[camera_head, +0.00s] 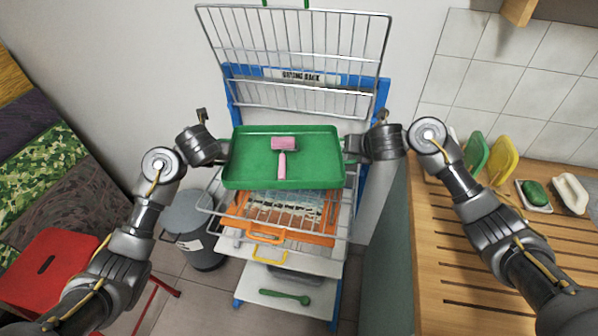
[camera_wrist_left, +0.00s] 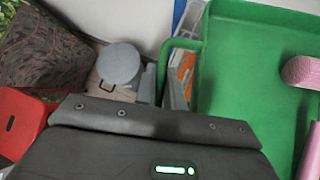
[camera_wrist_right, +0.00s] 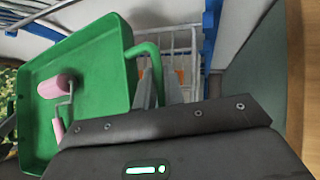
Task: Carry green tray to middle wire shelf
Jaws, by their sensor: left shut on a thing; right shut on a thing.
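The green tray (camera_head: 240,170) is held up in front of the blue drying rack (camera_head: 232,88), with a pink roller (camera_head: 283,150) lying in it. My left gripper (camera_head: 225,151) is shut on the tray's left handle, which shows in the left wrist view (camera_wrist_left: 167,68). My right gripper (camera_head: 350,148) is shut on the right handle, which shows in the right wrist view (camera_wrist_right: 152,55). The tray looks about level. A lowered wire shelf (camera_head: 208,205) lies below and partly behind the tray, which hides its back part. Another wire shelf (camera_head: 300,45) is swung up above.
An orange tray (camera_head: 325,240) sits low in the rack, with a green tool (camera_head: 285,297) on the board beneath. A grey bin (camera_head: 190,220) and a red stool (camera_head: 50,265) stand left. A wooden counter (camera_head: 440,250) with sponges runs along the right, close to my right arm.

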